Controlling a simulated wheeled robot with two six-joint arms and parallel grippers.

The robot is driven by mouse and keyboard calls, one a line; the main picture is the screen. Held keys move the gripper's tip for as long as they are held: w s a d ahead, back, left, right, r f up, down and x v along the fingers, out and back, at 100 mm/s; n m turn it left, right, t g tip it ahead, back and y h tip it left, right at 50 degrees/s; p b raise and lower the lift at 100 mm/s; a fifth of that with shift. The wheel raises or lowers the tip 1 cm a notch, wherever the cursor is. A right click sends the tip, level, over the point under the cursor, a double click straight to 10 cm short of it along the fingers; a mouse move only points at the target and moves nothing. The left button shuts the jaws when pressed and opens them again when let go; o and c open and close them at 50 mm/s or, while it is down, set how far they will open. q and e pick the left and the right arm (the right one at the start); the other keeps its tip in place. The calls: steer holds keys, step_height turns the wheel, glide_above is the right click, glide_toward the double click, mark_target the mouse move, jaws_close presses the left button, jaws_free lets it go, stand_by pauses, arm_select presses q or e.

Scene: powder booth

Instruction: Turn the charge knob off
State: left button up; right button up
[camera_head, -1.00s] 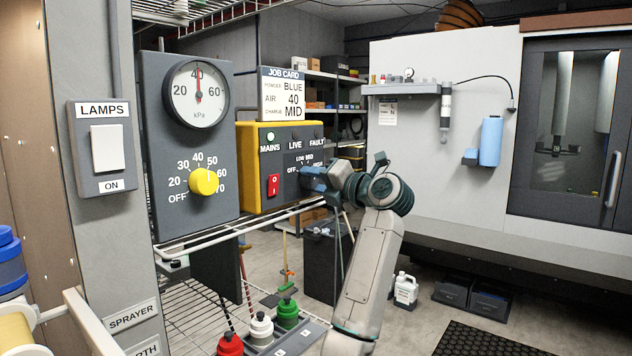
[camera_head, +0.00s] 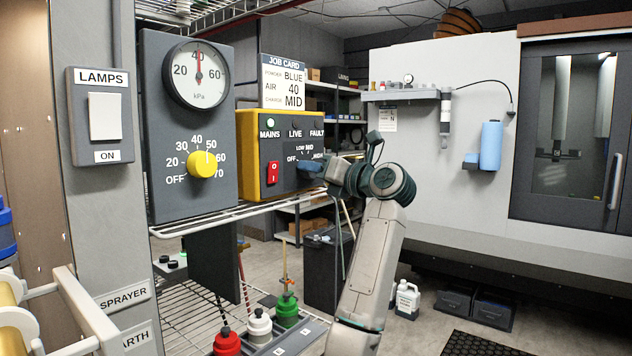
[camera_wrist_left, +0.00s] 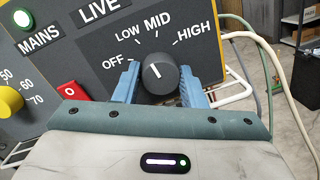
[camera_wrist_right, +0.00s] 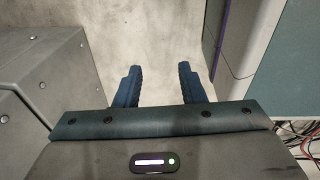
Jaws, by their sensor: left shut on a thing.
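The charge knob (camera_wrist_left: 160,73) is a dark round knob with a white pointer line, on the dark face of the yellow-edged control box (camera_head: 247,150). Labels OFF, LOW, MID and HIGH arc around it. My left gripper (camera_wrist_left: 159,84) is shut on the knob, one blue finger on each side. In the head view the gripper (camera_head: 312,170) covers the knob. My right gripper (camera_wrist_right: 157,86) is open and empty above the floor, outside the head view.
A red switch (camera_head: 273,173) and lit green MAINS lamp (camera_head: 270,123) are left of the knob. The grey gauge panel (camera_head: 160,110) with a yellow knob (camera_head: 201,164) stands further left. A wire shelf (camera_head: 240,222) lies below. The job card (camera_head: 283,83) reads charge MID.

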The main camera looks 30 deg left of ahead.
arm_select(q)
steer(key=n+b, duration=0.1)
steer(key=n, duration=0.1)
steer(key=n+b, duration=0.1)
steer(key=n, duration=0.1)
steer(key=shift+f+g, duration=0.2)
steer(key=shift+g, duration=0.1)
steer(key=n+b, duration=0.1)
steer(key=n, duration=0.2)
steer(key=n+b, duration=0.2)
steer(key=n, duration=0.1)
steer(key=shift+r+g+y, duration=0.1)
steer(key=shift+g+y, duration=0.2)
steer(key=shift+n+g+b, duration=0.3)
steer(key=shift+n+b, duration=0.05)
steer(key=shift+n, duration=1.15)
arm_select(e)
steer(key=w+a+r, duration=0.2)
steer(key=w+r, duration=1)
steer(key=r, duration=0.2)
steer(key=shift+r+t, duration=0.3)
steer(key=shift+w, duration=0.1)
arm_select(q)
steer(key=o, duration=1)
